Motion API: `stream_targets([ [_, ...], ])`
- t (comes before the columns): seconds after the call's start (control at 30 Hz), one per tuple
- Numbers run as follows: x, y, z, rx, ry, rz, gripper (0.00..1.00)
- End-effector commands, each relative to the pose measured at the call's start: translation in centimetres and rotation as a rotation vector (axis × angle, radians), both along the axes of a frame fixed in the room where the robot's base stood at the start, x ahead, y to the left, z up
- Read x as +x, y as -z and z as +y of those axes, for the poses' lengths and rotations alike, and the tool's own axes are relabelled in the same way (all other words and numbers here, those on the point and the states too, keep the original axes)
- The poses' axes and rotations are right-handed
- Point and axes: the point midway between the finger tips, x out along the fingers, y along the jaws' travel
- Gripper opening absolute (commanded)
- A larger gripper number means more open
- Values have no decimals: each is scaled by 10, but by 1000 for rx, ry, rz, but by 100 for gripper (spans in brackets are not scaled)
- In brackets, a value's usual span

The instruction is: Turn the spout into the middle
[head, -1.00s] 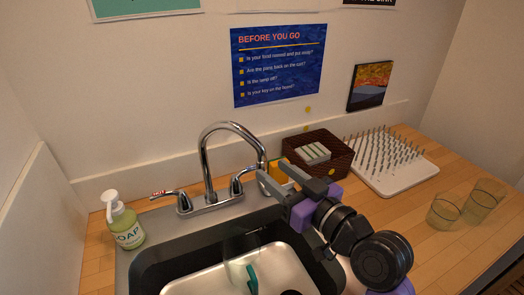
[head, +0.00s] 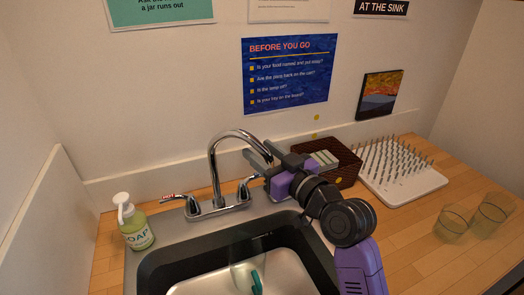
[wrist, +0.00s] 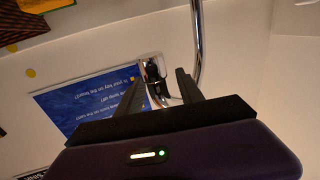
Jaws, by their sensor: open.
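The chrome spout (head: 213,165) is a tall gooseneck on the tap base behind the sink (head: 151,262). It rises at the base and arcs to the right, its outlet end hanging right of the basin's middle. My gripper (head: 257,158) is at that outlet end, its fingers pointing left. In the wrist view, which is upside down, the spout's end (wrist: 153,72) shows between the two open fingers of my gripper (wrist: 160,88), with a gap visible on the right side. I cannot tell whether a finger touches it.
The hot handle (head: 176,196) is left of the spout and the other handle (head: 245,186) sits just below my gripper. A soap bottle (head: 137,226) stands left. A brown basket (head: 343,175), a drying rack (head: 408,182) and glasses (head: 492,214) are right. A cup lies in the basin.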

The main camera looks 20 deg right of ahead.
Motion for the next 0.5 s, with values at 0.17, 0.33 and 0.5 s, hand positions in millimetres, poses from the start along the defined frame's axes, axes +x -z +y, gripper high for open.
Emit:
stream_targets([
  [0.17, 0, 0, 0, 0, 0, 0, 44],
  [0.33, 0, 0, 0, 0, 0, 0, 13],
  [0.5, 0, 0, 0, 0, 0, 0, 0],
])
